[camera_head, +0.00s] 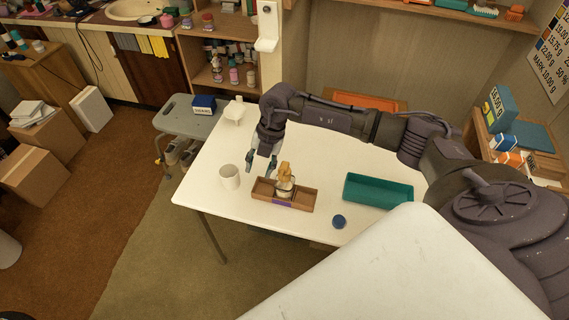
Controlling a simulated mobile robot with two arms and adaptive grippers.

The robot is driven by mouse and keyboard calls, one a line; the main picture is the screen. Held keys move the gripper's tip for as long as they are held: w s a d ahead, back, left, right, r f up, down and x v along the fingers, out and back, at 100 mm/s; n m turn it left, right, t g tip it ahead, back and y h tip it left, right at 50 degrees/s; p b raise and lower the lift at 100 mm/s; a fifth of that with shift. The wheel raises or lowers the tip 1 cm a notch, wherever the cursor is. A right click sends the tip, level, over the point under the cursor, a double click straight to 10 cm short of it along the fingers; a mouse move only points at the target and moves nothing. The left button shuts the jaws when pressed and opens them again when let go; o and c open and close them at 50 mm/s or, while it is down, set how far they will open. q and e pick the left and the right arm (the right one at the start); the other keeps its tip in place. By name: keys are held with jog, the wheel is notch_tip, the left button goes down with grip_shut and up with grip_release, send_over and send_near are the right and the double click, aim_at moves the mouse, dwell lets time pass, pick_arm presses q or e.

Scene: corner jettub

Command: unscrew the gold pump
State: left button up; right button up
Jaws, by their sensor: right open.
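The gold pump (285,170) sits upright on top of a pale bottle (284,187). The bottle stands in a wooden tray (303,201) on the white table. My right gripper (261,167) is open and empty, pointing down just left of the gold pump, apart from it. My right arm reaches in from the right across the far part of the table. My left gripper does not show.
A white mug (230,176) stands left of the tray. A teal tray (378,191) lies to its right, and a blue round lid (338,221) in front. A small white tub (234,112) stands at the back left of the table. The table's front left is clear.

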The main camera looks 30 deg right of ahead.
aim_at(284, 164)
jog(key=d+h, duration=0.1)
jog(key=d, duration=0.1)
jog(key=d+r+m+h, duration=0.1)
jog(key=d, duration=0.2)
jog(key=d+h, duration=0.1)
jog(key=d, duration=0.2)
jog(key=shift+d+r+g, duration=0.15)
jog(key=shift+r+g, duration=0.15)
jog(key=shift+f+b, duration=2.5)
jog(key=shift+f, duration=1)
jog(key=c, duration=0.6)
jog(key=n+b, duration=0.1)
jog(key=n, duration=0.1)
jog(key=shift+w+n, duration=0.1)
jog(key=shift+n, duration=0.2)
jog(key=shift+c, duration=0.2)
jog(key=n+b, duration=0.1)
jog(key=n, duration=0.2)
jog(key=shift+a+r, duration=0.1)
jog(key=shift+a, duration=0.1)
